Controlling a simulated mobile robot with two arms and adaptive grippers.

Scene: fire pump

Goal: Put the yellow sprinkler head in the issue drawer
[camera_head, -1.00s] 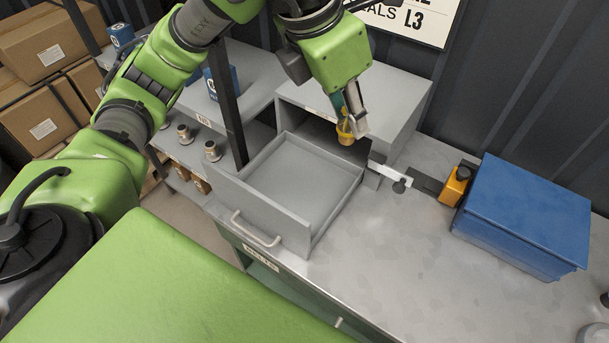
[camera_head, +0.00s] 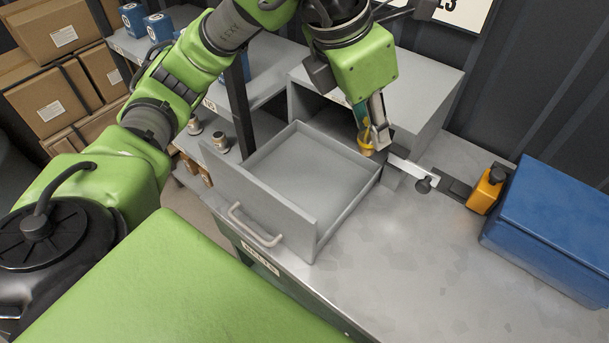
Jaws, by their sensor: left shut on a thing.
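The yellow sprinkler head (camera_head: 368,147) is held in my left gripper (camera_head: 371,132), which is shut on it. They are at the back right edge of the open grey drawer (camera_head: 311,229), near the front of the grey cabinet. I cannot tell how high above the drawer rim the sprinkler head is. The drawer is pulled out, and its floor looks empty. Its metal handle (camera_head: 255,228) faces the front left. My right gripper is not in view.
The grey cabinet (camera_head: 428,88) stands behind the drawer. An orange device (camera_head: 487,190) and a blue box (camera_head: 560,225) are to the right. Metal fittings (camera_head: 218,141) sit on a shelf at left. The metal bench (camera_head: 400,265) is clear in front.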

